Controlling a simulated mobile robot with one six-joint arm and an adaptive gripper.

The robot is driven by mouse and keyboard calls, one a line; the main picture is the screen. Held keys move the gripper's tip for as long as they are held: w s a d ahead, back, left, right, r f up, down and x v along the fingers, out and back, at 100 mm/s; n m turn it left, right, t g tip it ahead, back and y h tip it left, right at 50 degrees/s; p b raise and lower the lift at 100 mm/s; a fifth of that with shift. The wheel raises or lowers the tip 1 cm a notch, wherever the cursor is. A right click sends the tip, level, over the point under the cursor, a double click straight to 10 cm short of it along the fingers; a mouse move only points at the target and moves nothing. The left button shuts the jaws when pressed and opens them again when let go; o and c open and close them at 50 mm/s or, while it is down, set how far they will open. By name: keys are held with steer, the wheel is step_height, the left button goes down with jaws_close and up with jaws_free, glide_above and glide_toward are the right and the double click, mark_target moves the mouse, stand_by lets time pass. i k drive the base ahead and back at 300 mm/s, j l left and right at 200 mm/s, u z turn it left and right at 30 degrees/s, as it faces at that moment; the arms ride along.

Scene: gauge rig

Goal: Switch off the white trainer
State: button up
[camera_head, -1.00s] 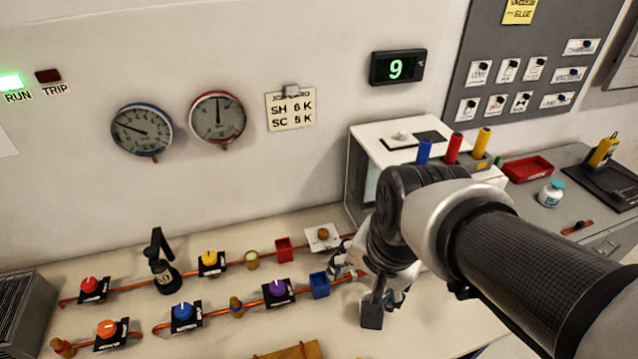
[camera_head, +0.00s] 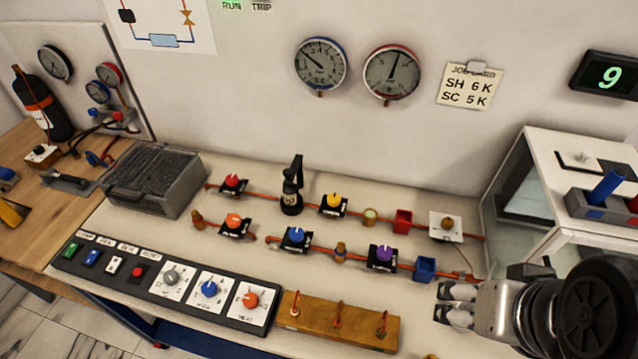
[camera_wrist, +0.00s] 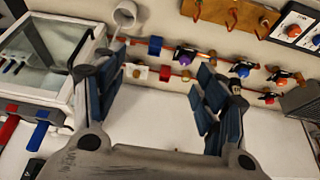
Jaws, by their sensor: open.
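The white trainer (camera_head: 400,325) is a pale bench with copper pipes and coloured valve knobs. Its control panel (camera_head: 150,287) lies along the front left edge, with green (camera_head: 72,249), blue (camera_head: 92,257), white (camera_head: 113,265) and red (camera_head: 138,271) switches and three dials; the small labels are hard to read. The RUN lamp (camera_head: 232,3) glows green at the top edge; TRIP stands beside it. My gripper (camera_head: 456,305) is over the bench's right part, well right of the panel. In the wrist view it (camera_wrist: 160,70) is open, with nothing between the fingers.
A wooden block with hooks (camera_head: 338,320) lies right of the panel. Valves, a black upright handle (camera_head: 293,190) and a finned grey box (camera_head: 155,180) stand behind. A glass-fronted white cabinet (camera_head: 530,200) is close to my arm. Two gauges hang on the wall.

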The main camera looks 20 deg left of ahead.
mark_target(117, 261)
steer(key=u, duration=2.3)
